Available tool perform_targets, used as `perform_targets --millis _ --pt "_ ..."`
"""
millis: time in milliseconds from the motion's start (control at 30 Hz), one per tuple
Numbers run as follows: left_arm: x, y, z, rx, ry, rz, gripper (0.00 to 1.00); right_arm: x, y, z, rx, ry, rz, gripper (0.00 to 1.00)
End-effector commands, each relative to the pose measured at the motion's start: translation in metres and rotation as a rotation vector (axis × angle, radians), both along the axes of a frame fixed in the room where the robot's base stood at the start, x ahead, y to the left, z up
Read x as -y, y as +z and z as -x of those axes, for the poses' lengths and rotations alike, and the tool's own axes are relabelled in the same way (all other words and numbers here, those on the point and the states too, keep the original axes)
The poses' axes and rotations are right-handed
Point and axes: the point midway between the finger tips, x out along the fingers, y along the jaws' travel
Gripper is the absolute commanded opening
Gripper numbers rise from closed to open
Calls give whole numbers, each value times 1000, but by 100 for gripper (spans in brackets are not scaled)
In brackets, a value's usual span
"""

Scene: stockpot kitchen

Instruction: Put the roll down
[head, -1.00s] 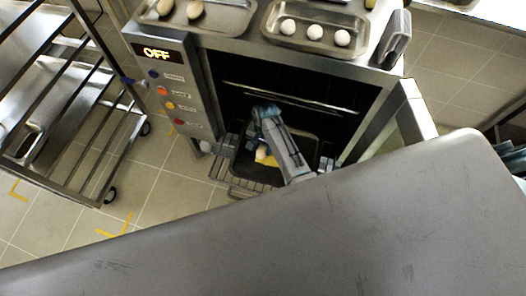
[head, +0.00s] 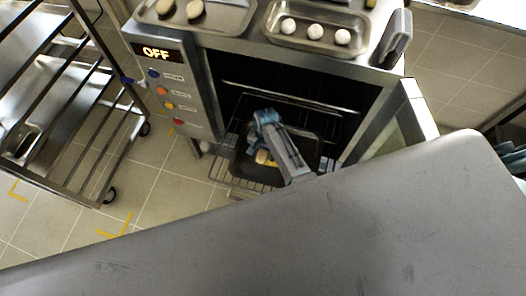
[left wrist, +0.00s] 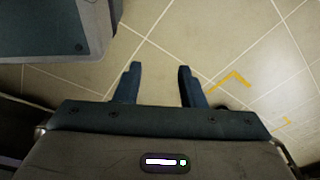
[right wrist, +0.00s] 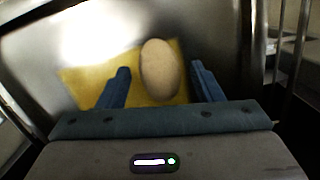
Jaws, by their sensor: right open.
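The roll (right wrist: 160,70) is a pale tan oval lying on a yellow patch (right wrist: 85,87) in a metal tray (right wrist: 35,60). In the right wrist view it sits between the two fingers of my right gripper (right wrist: 160,72), with gaps on both sides. My right gripper is open. In the head view the right gripper (head: 265,125) is low over the dark tray (head: 243,168) at the oven mouth and partly hides the roll and yellow patch. My left gripper (left wrist: 159,69) is open and empty above the tiled floor; it does not show in the head view.
The oven (head: 186,85) has its door (head: 410,115) open at the right and a wire rack (head: 222,170) under the tray. Trays with rolls (head: 195,9) and eggs (head: 315,30) stand on top. A wheeled metal cart (head: 60,150) is at the left. A grey surface (head: 300,240) fills the foreground.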

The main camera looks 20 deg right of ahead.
Motion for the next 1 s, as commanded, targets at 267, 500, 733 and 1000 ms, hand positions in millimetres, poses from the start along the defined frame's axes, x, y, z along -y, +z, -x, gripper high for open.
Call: perform_targets --millis 267,500,733,1000 --pt "-5 -13 12 -5 1 -4 36 3 41 -4 4 0 0 60" --pt "-6 -26 25 -9 4 -2 36 7 91 -8 3 1 0 60" --pt "-6 -31 30 -10 4 -1 36 9 117 -11 1 1 0 60" --pt "-6 -32 31 -10 4 -1 36 10 121 -10 0 1 0 60"
